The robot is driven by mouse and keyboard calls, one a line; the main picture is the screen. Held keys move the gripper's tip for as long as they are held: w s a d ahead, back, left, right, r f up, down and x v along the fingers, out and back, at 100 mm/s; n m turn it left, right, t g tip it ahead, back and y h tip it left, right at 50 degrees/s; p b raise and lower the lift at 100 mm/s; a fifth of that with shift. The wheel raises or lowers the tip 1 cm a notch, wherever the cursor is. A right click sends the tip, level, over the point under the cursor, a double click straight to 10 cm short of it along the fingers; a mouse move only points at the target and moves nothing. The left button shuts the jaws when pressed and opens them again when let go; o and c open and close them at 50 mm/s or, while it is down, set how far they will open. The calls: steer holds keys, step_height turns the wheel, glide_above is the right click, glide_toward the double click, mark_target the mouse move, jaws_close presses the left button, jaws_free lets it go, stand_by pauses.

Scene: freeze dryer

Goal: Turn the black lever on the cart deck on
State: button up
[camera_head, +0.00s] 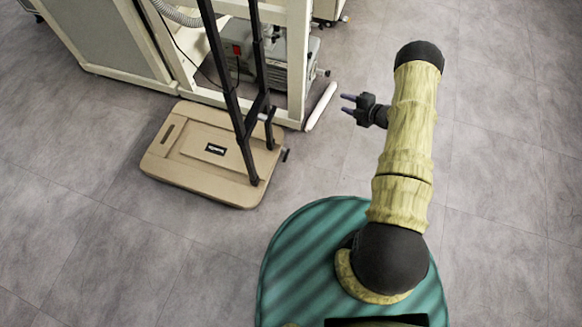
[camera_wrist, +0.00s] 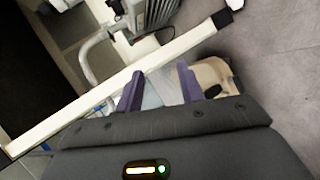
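The tan cart deck (camera_head: 175,178) lies on the floor at the left in the head view, with tall black handle posts rising from it. A small black part (camera_head: 286,155) sticks out at the deck's right edge; it may be the lever, but it is too small to tell its position. My gripper (camera_head: 345,104) is in the air to the right of the cart, pointing left, apart from it. In the wrist view my gripper (camera_wrist: 159,88) shows two purple fingers spread apart with nothing held.
A cream frame (camera_head: 299,60) with a grey pump (camera_head: 272,58) inside stands behind the cart. A white bar foot (camera_head: 321,106) juts onto the floor between frame and gripper. A pale beam (camera_wrist: 150,70) crosses the wrist view. The floor right of my arm is clear.

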steer(key=s+a+f+n+g+y+b, duration=0.1)
steer(key=s+f+n+y+b, duration=0.1)
steer(key=s+f, duration=0.3)
steer(key=s+a+f+n+g+y+b, duration=0.1)
steer(key=s+f+b, duration=0.4)
steer(key=f, duration=0.5)
steer(key=s+a+f+n+g+y+b, duration=0.1)
steer(key=s+f+n+y+b, duration=0.2)
steer(key=s+f, duration=0.3)
steer(key=shift+a+f+n+y, duration=0.2)
steer(key=shift+f+n+y, duration=0.1)
steer(key=shift+f+y, duration=0.2)
steer(key=shift+a+f+n+y, duration=0.15)
steer(key=shift+f+n+y, duration=0.15)
steer(key=shift+f+y, duration=0.15)
steer(key=shift+s, duration=0.1)
steer(key=shift+r, duration=0.1)
steer(key=shift+a, duration=0.15)
steer(key=b+x, duration=0.7)
steer(key=x, duration=0.9)
steer(key=shift+a+f, duration=0.25)
steer(key=shift+f, duration=0.1)
steer(key=shift+a+r, duration=0.15)
steer(key=shift+a, duration=0.2)
jaws_close()
